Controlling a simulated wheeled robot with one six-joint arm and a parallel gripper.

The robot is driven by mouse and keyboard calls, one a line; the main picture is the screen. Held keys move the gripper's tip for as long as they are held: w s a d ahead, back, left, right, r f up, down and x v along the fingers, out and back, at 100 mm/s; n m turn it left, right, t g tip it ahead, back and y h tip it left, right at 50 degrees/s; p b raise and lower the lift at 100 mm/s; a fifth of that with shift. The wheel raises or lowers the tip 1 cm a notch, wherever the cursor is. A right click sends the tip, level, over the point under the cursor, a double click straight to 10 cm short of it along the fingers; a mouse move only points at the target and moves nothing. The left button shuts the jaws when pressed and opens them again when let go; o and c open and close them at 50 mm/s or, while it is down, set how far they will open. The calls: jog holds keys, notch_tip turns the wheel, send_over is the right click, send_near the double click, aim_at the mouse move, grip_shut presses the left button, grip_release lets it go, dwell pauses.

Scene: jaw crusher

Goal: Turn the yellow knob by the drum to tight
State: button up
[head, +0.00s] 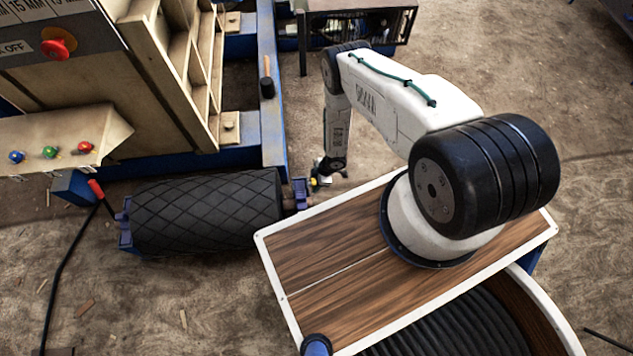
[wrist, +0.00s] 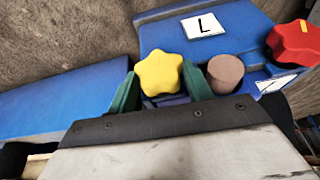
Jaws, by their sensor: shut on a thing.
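The yellow star-shaped knob (wrist: 160,73) sits between the two green fingers of my gripper (wrist: 161,88) in the wrist view, and the jaws are shut on it. In the head view the yellow knob (head: 314,183) is a tiny spot at the right end of the black drum (head: 207,211), with my gripper (head: 322,182) at it. The drum has a diamond-patterned surface. A brown round shaft end (wrist: 225,72) lies just right of the knob in the wrist view. No tight mark on the knob can be made out.
A red star knob (wrist: 294,43) and a white plate marked L (wrist: 204,25) are on the blue frame (wrist: 215,45). Red-handled lever (head: 96,188) stands left of the drum. Blue, green and red buttons (head: 50,152) sit on a beige panel above it.

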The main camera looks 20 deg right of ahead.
jog(key=shift+w+f+m+g+y, duration=0.2)
jog(key=shift+g+y, duration=0.25)
jog(key=shift+g, duration=0.65)
jog(key=shift+w+r+m+g+y, duration=0.1)
jog(key=shift+m+g+y, duration=0.3)
jog(key=shift+g, duration=1)
jog(key=o, duration=1)
jog(key=shift+d, duration=0.1)
jog(key=shift+w, duration=0.1)
jog(key=shift+w+d+r, duration=0.1)
jog(key=shift+d+r, duration=0.1)
jog(key=shift+r, duration=0.05)
jog(key=v, duration=0.7)
jog(key=shift+d, duration=0.1)
